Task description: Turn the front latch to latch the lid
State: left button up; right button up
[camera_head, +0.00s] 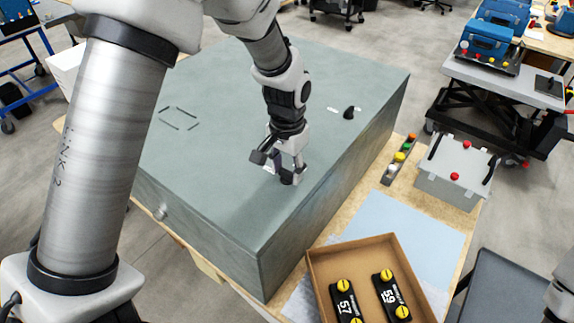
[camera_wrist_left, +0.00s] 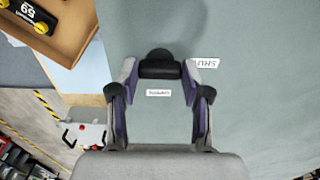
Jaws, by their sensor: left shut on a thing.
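The grey-green analyser case (camera_head: 225,100) stands on a wooden table with its flat lid on top. A black latch knob (camera_head: 286,179) sits on the lid near its right-hand edge; it also shows in the left wrist view (camera_wrist_left: 160,68). My left gripper (camera_head: 280,169) is shut on this knob from above, with a fingertip on each side in the wrist view (camera_wrist_left: 160,73). A white label reading "SHUT" (camera_wrist_left: 205,63) lies beside the knob. A second black knob (camera_head: 349,112) stands farther back on the lid.
An open cardboard tray (camera_head: 312,262) at the front right holds black modules with yellow knobs. A grey box with red knobs (camera_head: 455,165) and a strip of coloured buttons (camera_head: 399,158) stand right of the case. Much of the lid is clear.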

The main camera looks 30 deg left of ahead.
aim_at(288, 171)
pick_arm(q)
jog(key=shift+s+f, duration=0.1)
dwell(0.3)
jog(key=o, duration=1.2)
jog(key=shift+c, duration=0.2)
notch_tip(288, 171, up, 12)
jog(key=shift+w, duration=0.2)
